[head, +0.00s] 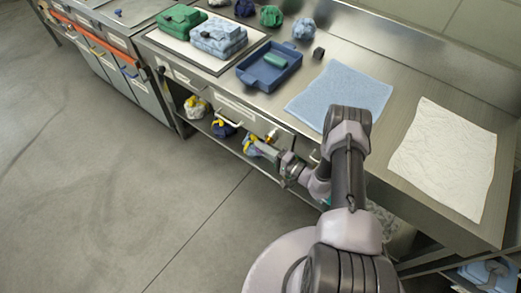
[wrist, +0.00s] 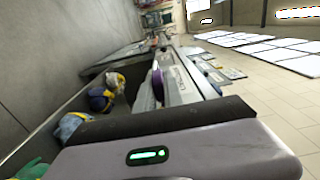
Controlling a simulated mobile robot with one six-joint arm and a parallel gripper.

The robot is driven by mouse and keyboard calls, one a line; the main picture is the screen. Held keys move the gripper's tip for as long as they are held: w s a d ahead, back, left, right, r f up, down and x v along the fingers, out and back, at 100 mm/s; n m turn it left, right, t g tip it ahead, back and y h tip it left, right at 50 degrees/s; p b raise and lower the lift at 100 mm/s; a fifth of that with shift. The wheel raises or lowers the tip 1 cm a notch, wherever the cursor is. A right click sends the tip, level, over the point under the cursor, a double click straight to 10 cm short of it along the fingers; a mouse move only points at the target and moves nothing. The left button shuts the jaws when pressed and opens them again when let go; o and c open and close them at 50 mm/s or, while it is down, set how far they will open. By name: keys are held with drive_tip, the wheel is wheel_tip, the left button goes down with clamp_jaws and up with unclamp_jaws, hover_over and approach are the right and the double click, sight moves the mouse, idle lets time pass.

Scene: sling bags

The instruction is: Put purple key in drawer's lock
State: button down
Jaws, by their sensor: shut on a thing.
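My gripper (head: 274,153) is at the front of the steel counter, just below the counter edge and close to the drawer fronts. In the wrist view, the purple key (wrist: 157,84) shows as a thin purple disc beyond the gripper's body, beside the pale drawer front (wrist: 182,84). The gripper is shut on the key. In the head view the key cannot be made out. A small brass-coloured fitting (head: 272,136), perhaps the lock, shows on the drawer front just above the gripper tip. Whether the key touches or enters the lock is hidden.
Blue-and-yellow bags (head: 224,127) sit on the open shelf under the drawers, close to the gripper. A blue tray (head: 252,76), a blue cloth (head: 335,93) and a white cloth (head: 447,160) lie on the counter. The floor (head: 120,190) at left is clear.

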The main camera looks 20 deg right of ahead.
drive_tip(key=shift+w+d+r, duration=0.1)
drive_tip(key=shift+w, duration=0.05)
drive_tip(key=c, duration=1.4)
unclamp_jaws()
